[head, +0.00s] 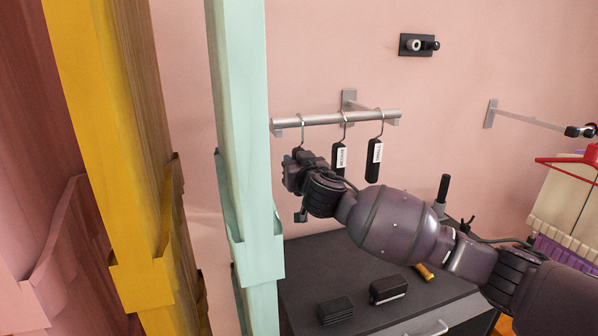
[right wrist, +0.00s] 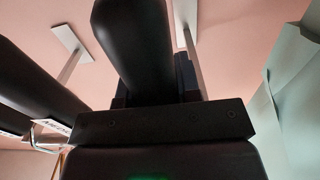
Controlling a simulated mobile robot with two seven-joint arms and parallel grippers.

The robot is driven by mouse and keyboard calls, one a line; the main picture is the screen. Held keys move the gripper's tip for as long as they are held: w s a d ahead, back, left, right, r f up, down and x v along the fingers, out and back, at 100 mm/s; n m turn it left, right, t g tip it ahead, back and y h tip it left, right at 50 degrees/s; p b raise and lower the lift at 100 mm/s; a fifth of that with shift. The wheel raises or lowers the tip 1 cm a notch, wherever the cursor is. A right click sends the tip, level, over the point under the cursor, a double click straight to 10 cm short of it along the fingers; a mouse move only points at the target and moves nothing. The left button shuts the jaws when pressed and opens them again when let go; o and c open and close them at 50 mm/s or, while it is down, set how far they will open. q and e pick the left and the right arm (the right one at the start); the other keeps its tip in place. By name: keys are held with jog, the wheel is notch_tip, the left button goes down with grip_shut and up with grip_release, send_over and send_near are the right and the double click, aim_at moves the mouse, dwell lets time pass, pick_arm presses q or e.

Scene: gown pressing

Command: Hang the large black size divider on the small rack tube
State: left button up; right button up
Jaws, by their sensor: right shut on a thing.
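The small rack tube (head: 360,117) is a short grey bar on the pink wall in the head view. My right gripper (head: 297,170) is at its left end, just below it, shut on the large black size divider (right wrist: 132,45). In the head view the gripper hides most of that divider. Its thin wire hook (head: 302,128) rises above the gripper to the tube and appears to be over it; contact is hard to tell. The medium divider (head: 339,160) and small divider (head: 374,160) hang upright to its right. My left gripper is out of view.
Tall mint (head: 238,130) and yellow (head: 90,130) panels stand close on the left. A dark cabinet top (head: 310,270) below carries two small black blocks (head: 336,310). Another wall rail (head: 525,119) and a red hanger (head: 567,160) are at right.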

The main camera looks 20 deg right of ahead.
aim_at(297, 149)
jog(key=shift+r+p, duration=1.3)
jog(key=shift+r, duration=0.5)
jog(key=shift+s, duration=0.15)
jog(key=s, duration=0.6)
jog(key=shift+s+p, duration=0.4)
jog(key=shift+p, duration=0.05)
jog(key=shift+d, duration=0.1)
